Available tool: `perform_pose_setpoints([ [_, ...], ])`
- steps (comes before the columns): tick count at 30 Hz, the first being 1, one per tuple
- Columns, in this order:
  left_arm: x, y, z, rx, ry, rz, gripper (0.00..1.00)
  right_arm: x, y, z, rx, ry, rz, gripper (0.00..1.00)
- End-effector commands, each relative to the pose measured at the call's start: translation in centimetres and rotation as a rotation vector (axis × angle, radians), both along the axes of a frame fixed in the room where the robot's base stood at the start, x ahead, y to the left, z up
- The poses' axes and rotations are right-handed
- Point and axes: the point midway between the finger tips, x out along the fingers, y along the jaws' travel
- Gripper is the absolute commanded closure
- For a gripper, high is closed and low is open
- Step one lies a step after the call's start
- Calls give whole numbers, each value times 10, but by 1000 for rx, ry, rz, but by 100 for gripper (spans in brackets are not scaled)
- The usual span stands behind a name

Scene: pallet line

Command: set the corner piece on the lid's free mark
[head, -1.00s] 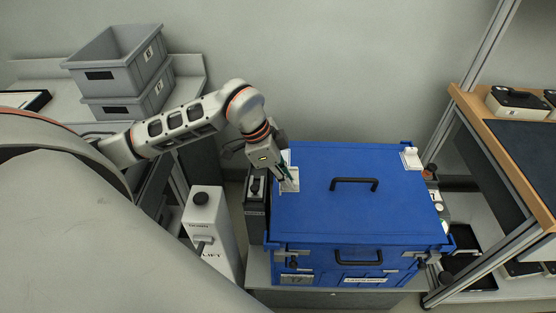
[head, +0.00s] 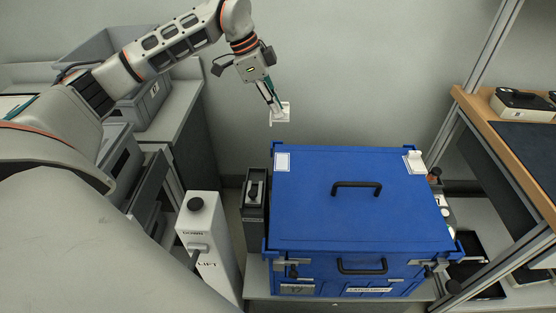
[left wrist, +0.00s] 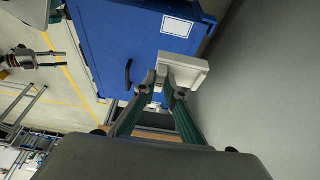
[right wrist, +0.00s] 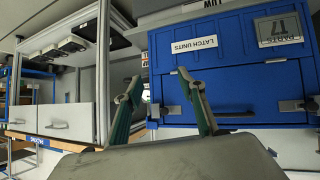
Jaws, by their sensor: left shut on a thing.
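The white corner piece (head: 280,113) is held in my left gripper (head: 273,104), whose fingers are shut on it. It hangs in the air behind the back left corner of the blue lid (head: 360,215). The free mark (head: 283,162), a white rectangle, lies bare at that corner. In the left wrist view the piece (left wrist: 186,67) is at the fingertips, with the mark (left wrist: 178,26) beyond it. Another white corner piece (head: 413,161) sits at the lid's back right corner. My right gripper (right wrist: 157,88) is open and empty, facing the box front in the right wrist view.
A black handle (head: 357,188) stands up from the lid. A dark narrow case (head: 253,205) and a white lift post (head: 206,235) stand left of the box. A wooden-edged bench (head: 500,140) is on the right. Grey bins (head: 145,105) stand at the back left.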

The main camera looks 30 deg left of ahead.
Motion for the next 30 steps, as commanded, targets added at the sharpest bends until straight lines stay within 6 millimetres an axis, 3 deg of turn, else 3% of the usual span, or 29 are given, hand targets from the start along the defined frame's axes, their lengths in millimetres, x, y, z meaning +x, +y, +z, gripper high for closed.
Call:
perform_pose_setpoints([
  [3,-1,0,-35,0,7,0,100,-1,0,-5,-3,2,1,60],
  [13,-1,-1,-111,-1,5,-1,100,4,-2,-5,-12,-10,1,60],
  [18,-1,-1,-131,0,2,0,100,7,-4,-6,-16,-15,1,60],
  [23,0,0,-138,0,2,1,100,8,-4,-6,-17,-16,1,60],
  [30,-1,-1,-172,0,4,0,100,5,-5,-13,-21,-8,3,60],
])
